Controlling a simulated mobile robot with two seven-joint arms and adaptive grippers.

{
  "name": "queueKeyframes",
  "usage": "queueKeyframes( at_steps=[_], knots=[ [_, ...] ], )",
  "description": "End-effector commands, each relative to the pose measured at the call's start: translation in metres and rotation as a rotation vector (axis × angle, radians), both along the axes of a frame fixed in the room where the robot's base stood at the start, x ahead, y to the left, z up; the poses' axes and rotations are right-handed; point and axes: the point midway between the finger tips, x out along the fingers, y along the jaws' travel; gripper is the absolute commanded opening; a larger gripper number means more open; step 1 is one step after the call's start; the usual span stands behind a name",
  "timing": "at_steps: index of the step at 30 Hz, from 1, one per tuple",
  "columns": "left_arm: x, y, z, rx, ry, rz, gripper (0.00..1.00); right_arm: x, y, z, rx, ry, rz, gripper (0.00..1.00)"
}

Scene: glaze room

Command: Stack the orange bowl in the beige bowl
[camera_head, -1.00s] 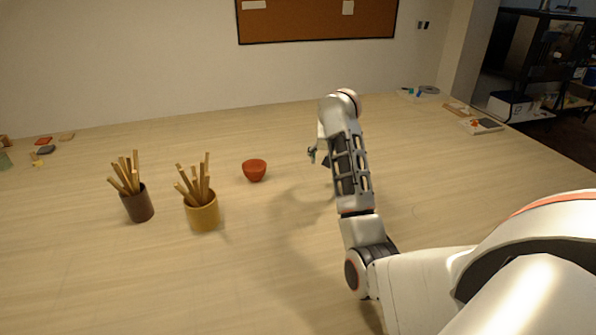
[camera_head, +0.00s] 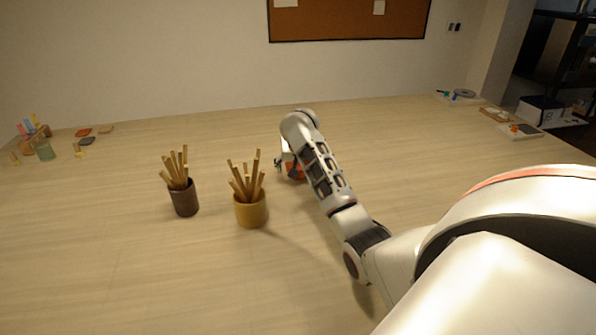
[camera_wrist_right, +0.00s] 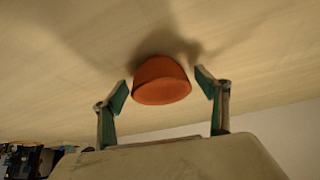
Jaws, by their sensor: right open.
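The orange bowl (camera_head: 296,172) stands on the table behind my right forearm and is partly hidden by it in the head view. In the right wrist view the orange bowl (camera_wrist_right: 161,82) shows between and a little beyond the fingertips. My right gripper (camera_wrist_right: 162,88) is open, with a finger on either side of the bowl and a gap on both sides. It shows only in part in the head view (camera_head: 287,165). I see no beige bowl in either view. My left gripper is not in view.
A brown cup (camera_head: 184,201) and a yellow cup (camera_head: 251,212), both holding wooden sticks, stand left of my right arm. Small coloured pieces lie at the far left, and flat trays (camera_head: 520,131) at the far right. The front left of the table (camera_head: 120,270) is clear.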

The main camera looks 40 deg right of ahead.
Motion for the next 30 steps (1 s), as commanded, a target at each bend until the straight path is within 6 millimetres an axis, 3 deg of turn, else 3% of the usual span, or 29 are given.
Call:
queueKeyframes(
  at_steps=[5,10,11,22,30],
  knots=[
    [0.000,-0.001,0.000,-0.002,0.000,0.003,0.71,0.000,0.000,0.000,0.000,0.000,0.000,0.74],
    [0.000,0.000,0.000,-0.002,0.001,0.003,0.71,0.000,0.000,0.000,0.000,0.000,0.000,0.32],
    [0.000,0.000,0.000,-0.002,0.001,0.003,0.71,0.000,0.000,0.000,0.000,0.000,0.000,0.30],
    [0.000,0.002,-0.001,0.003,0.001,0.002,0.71,0.001,0.001,0.008,0.001,-0.005,0.000,0.30],
    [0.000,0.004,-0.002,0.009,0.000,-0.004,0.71,0.002,0.001,0.055,0.002,-0.007,0.000,0.30]
  ],
)
